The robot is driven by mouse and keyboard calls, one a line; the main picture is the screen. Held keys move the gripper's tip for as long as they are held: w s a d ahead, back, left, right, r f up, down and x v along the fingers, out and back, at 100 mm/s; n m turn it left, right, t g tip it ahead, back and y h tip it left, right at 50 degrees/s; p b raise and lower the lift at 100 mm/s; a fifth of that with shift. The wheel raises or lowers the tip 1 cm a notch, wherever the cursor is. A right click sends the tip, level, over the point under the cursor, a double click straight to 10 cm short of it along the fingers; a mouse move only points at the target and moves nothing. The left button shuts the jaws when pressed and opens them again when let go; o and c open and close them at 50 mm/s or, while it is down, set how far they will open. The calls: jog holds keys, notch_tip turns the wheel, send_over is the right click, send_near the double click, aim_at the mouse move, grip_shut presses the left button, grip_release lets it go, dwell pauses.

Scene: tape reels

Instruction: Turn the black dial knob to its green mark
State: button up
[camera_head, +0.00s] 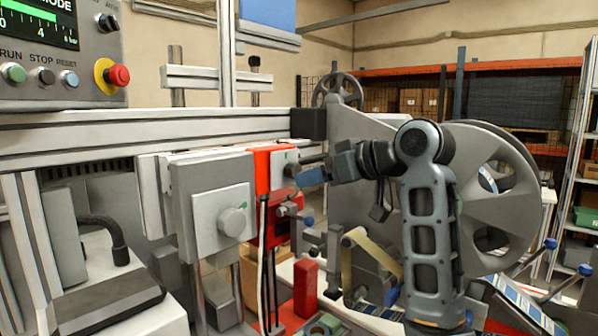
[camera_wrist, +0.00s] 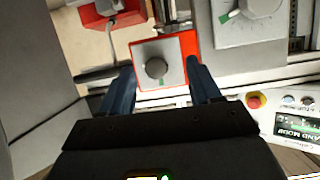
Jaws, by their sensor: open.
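The black dial knob (camera_wrist: 155,68) sits on a pale square plate with a red surround (camera_wrist: 190,45). A small green mark (camera_wrist: 161,82) shows at the plate's lower edge in the wrist view, just below the knob. I cannot make out a pointer on the knob. In the head view the knob (camera_head: 292,170) is small, on the side of the red box (camera_head: 262,160). My gripper (camera_wrist: 159,67) is open and empty, its blue fingers on either side of the plate in the wrist view. In the head view my gripper (camera_head: 308,176) is close in front of the knob; contact is not visible.
A larger grey knob (camera_head: 234,221) with a green mark is on a grey box left of the red one. A control panel with a red emergency button (camera_head: 119,75) is at upper left. Large grey reels (camera_head: 490,190) stand behind my arm. Rods and blocks crowd the area below.

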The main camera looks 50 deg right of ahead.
aim_at(298, 170)
jog(key=shift+n, duration=0.3)
jog(key=w, duration=0.2)
jog(key=w+p, duration=0.1)
jog(key=w, duration=0.1)
jog(key=w+d, duration=0.1)
jog(key=w, duration=0.1)
jog(key=shift+w+p, duration=0.3)
jog(key=c, duration=1)
